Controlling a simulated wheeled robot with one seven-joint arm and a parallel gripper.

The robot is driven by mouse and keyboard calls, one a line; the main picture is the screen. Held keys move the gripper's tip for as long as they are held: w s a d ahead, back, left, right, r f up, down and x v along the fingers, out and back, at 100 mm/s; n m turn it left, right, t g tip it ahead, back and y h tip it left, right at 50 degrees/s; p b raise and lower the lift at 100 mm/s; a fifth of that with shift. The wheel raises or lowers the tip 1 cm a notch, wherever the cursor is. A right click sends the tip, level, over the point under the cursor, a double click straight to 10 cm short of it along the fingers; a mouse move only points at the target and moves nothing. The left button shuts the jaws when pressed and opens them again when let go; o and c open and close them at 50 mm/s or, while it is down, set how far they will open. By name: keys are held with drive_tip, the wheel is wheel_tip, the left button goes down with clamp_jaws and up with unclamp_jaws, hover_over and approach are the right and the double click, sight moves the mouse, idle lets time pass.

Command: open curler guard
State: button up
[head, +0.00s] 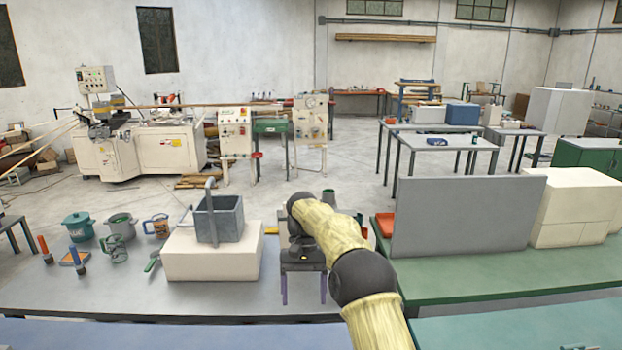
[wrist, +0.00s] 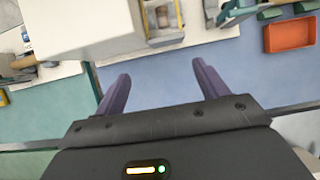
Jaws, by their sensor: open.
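My gripper (head: 304,290) hangs fingers-down over the front of the grey bench, right of a cream block. Its two purple fingers are apart with nothing between them; they also show in the wrist view (wrist: 160,75). On the cream block (head: 212,262) stands an open-topped grey box (head: 219,219) with an upright bar curved at its top. I cannot tell whether this box is the curler guard; no part is clearly marked as one. In the wrist view the cream block (wrist: 75,28) lies beyond the left finger, apart from it. My forearm hides part of the bench.
Pots (head: 78,226), a mug and handled tools stand on the left of the grey bench (head: 120,295). A grey upright panel (head: 465,215) and cream boxes (head: 575,207) stand on the green bench at right. An orange-red tray (wrist: 290,35) lies at upper right. Cream machines (head: 170,148) stand far back.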

drive_tip(key=s+d+f+t+b, duration=0.1)
drive_tip(key=s+d+f+t, duration=0.1)
drive_tip(key=s+d, duration=0.3)
drive_tip(key=s+d+f+t+b, duration=0.1)
drive_tip(key=s+d, duration=0.5)
drive_tip(key=s, duration=0.6)
drive_tip(key=s+d+f+t+b, duration=0.1)
drive_tip(key=s+d+f+t, duration=0.2)
drive_tip(key=s+d, duration=0.3)
drive_tip(key=shift+s+d+f+m+t, duration=0.15)
drive_tip(key=shift+s+m+t, duration=0.15)
drive_tip(key=shift+s+t, duration=0.75)
clamp_jaws()
drive_tip(key=shift+w, duration=0.1)
